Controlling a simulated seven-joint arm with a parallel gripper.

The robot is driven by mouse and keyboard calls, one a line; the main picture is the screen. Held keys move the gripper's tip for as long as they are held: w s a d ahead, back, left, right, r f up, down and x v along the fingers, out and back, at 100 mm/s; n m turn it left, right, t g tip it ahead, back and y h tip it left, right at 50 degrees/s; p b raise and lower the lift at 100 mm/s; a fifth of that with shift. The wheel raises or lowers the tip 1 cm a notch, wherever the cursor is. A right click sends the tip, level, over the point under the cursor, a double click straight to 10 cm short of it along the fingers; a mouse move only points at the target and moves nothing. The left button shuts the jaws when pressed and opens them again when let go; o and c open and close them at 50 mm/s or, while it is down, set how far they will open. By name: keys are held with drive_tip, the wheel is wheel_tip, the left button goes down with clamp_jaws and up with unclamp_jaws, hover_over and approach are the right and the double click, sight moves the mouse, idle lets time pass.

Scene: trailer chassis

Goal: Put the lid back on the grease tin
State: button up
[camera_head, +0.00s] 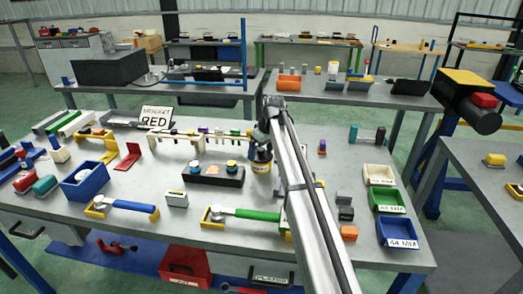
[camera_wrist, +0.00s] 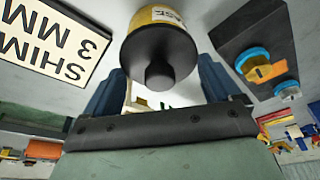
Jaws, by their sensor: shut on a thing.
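The grease tin (camera_head: 261,163), with a yellow and white label, stands on the workbench at the end of my arm. It also shows at the top of the wrist view (camera_wrist: 161,14). The round black lid (camera_wrist: 160,45) with a knob is over the tin, its knob towards the wrist camera. My gripper (camera_wrist: 160,75) is shut on the lid, with a blue finger on each side. The tin's rim is hidden by the lid, and I cannot tell whether the lid is seated or slightly above it.
A black block (camera_head: 213,175) with blue and yellow capped pieces stands close left of the tin. A wooden rack (camera_head: 200,137) is behind it. A green-handled tool (camera_head: 245,214) lies in front. Labelled bins (camera_head: 387,201) line the right edge. A sign (camera_wrist: 48,42) shows in the wrist view.

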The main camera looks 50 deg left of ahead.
idle(0.3)
drive_tip(key=o, duration=0.8)
drive_tip(key=shift+c, duration=0.2)
drive_tip(key=shift+r, duration=3.5)
drive_tip(key=shift+c, duration=0.2)
clamp_jaws()
drive_tip(key=shift+f, duration=2)
drive_tip(key=shift+r, duration=0.1)
